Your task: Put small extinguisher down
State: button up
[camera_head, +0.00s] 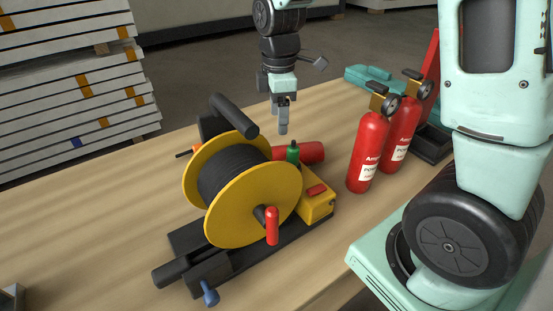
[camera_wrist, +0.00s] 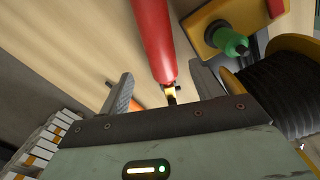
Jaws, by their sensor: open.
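A small red extinguisher (camera_head: 305,153) lies on its side on the wooden table behind the cable reel, which partly hides it. In the wrist view its red body (camera_wrist: 154,35) runs from the top edge down to a brass valve (camera_wrist: 171,92) near the gripper's palm edge. My gripper (camera_head: 283,131) hangs pointing down above and behind the reel, near the lying extinguisher. In the wrist view my gripper (camera_wrist: 163,88) has its fingers wide apart on either side of the valve end, with gaps showing. It holds nothing.
The yellow and black cable reel (camera_head: 243,190) stands in front, with a green-capped part (camera_head: 293,153) on its yellow box. Two red extinguishers (camera_head: 368,148) (camera_head: 402,132) stand upright at right. A teal object (camera_head: 372,77) lies behind them. The table's left (camera_head: 100,215) is clear.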

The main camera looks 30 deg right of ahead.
aim_at(279, 148)
notch_tip(279, 148, down, 12)
jog(key=shift+d+r, duration=0.15)
jog(key=c, duration=1.2)
jog(key=shift+w+r, duration=0.1)
grip_shut()
jog(key=shift+r, duration=0.1)
